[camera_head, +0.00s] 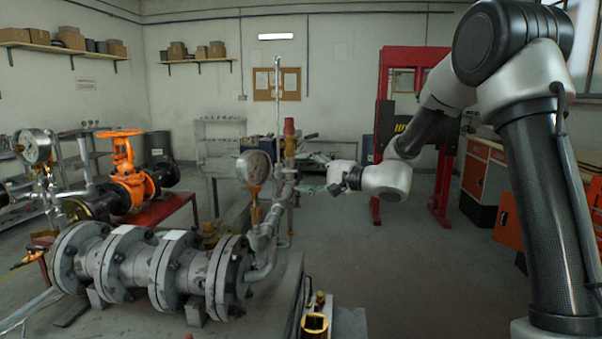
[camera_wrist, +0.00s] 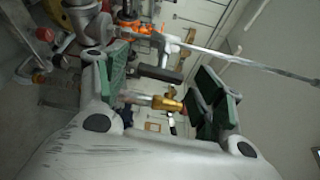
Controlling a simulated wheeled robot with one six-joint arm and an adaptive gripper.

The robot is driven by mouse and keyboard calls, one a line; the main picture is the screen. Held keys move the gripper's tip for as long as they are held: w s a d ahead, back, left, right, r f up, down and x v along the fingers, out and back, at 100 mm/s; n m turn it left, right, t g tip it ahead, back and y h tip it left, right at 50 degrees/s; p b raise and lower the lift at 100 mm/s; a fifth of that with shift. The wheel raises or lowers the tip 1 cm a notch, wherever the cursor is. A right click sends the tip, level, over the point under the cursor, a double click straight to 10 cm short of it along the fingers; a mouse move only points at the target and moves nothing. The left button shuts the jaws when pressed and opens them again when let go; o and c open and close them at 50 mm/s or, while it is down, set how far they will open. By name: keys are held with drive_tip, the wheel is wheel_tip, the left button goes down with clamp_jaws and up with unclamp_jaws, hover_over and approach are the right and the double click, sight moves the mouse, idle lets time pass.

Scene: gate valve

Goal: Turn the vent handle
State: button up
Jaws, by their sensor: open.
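My gripper (camera_head: 340,178) is at mid-height in the head view, just right of the thin upright pipe with the red-topped fitting (camera_head: 289,130). In the wrist view my gripper (camera_wrist: 163,82) is open, its two green-padded fingers wide apart. A dark lever (camera_wrist: 160,74) shows in the gap between them and looks like the vent handle. A brass fitting (camera_wrist: 160,102) lies just below it in that view. I see no finger touching either one, and the depth is hard to tell. In the head view a short grey lever (camera_head: 306,137) sticks out right of the red-topped fitting.
A flanged grey pipe (camera_head: 130,265) fills the lower left, with a pressure gauge (camera_head: 254,167) above its right end. An orange valve (camera_head: 122,150) stands behind. A long thin rod (camera_wrist: 240,62) crosses the wrist view.

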drive_tip(key=shift+x, duration=1)
drive_tip(key=c, duration=1)
drive_tip(key=shift+c, duration=0.2)
